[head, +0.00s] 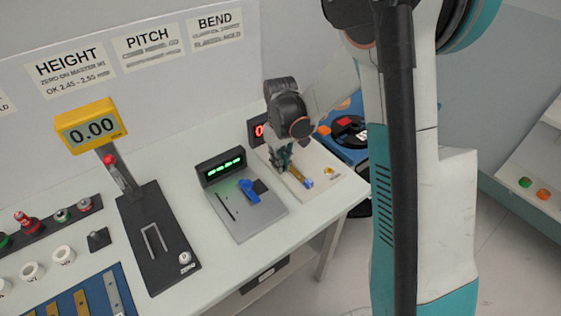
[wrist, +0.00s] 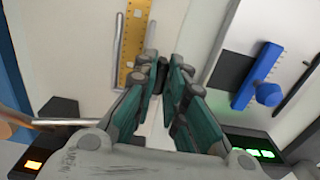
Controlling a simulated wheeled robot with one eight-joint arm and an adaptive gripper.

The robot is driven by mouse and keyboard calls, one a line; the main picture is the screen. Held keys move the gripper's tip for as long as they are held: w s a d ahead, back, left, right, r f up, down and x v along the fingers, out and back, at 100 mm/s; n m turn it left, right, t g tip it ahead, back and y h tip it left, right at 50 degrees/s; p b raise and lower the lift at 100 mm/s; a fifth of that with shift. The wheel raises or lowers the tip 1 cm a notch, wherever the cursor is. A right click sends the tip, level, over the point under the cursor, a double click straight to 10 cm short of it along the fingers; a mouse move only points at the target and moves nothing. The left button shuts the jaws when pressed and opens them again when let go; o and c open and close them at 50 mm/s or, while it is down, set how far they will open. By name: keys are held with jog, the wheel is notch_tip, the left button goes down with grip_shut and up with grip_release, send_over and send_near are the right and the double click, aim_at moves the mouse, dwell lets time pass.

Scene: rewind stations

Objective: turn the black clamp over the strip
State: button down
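The gold strip with holes (wrist: 133,45) lies on the pale bend station at the top of the wrist view, with a thin metal rod along its left side. In the head view the strip (head: 297,174) shows just right of my gripper (head: 283,162). My gripper (wrist: 159,72) reaches down beside the strip's near end, its teal fingers close together. A small dark piece shows between the fingertips in the wrist view. I cannot tell whether it is the black clamp or part of the fingers. No other part of the clamp is clear.
The grey pitch station (head: 245,205) with a blue slider (head: 249,191) stands to the left of the bend station. Further left is the black height gauge (head: 158,240) with a yellow display reading 0.00. A red-lit display (head: 258,131) is close behind my gripper.

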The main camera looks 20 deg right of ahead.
jog(key=shift+m, duration=0.4)
jog(key=m, duration=0.3)
jog(key=shift+a+m, duration=0.1)
jog(key=shift+m, duration=0.3)
jog(key=m, duration=0.4)
jog(key=shift+a, duration=0.1)
jog(key=m, duration=0.4)
jog(key=shift+m, duration=0.4)
jog(key=shift+w+a+m, duration=0.1)
jog(key=shift+w+m, duration=0.05)
jog(key=shift+m, duration=1.85)
jog(key=c, duration=1.6)
grip_release()
jog(key=shift+c, duration=0.2)
